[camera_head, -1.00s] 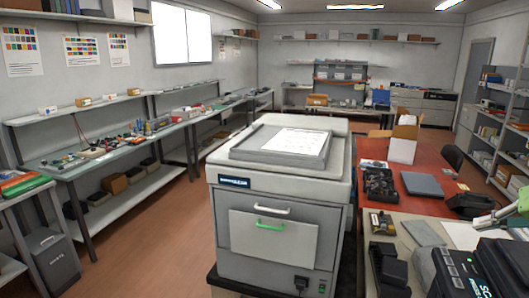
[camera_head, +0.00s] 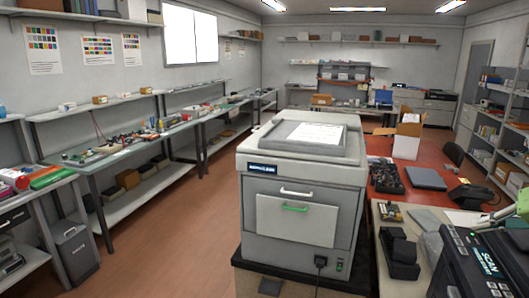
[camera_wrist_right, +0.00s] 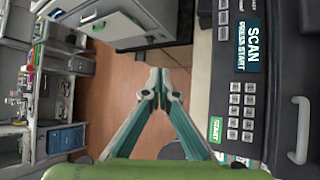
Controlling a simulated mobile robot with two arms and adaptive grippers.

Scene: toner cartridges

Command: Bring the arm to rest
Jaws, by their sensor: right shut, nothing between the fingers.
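My right gripper (camera_head: 487,217) shows at the right edge of the head view, with part of its green arm behind it. It is near the black scanner device (camera_head: 480,262), toward its far side. In the right wrist view my right gripper (camera_wrist_right: 157,77) has its two grey and teal fingers meeting at the tips, with nothing between them. Beyond the tips is brown floor. The scanner (camera_wrist_right: 243,80) with its keypad lies to the right of the fingers there. My left gripper is not in view.
A large grey printer (camera_head: 290,222) with a green-handled drawer stands in the middle. A red-topped table (camera_head: 410,185) holds boxes and devices to its right. Workbenches (camera_head: 100,162) line the left wall. Brown floor (camera_head: 175,235) is clear between them and the printer.

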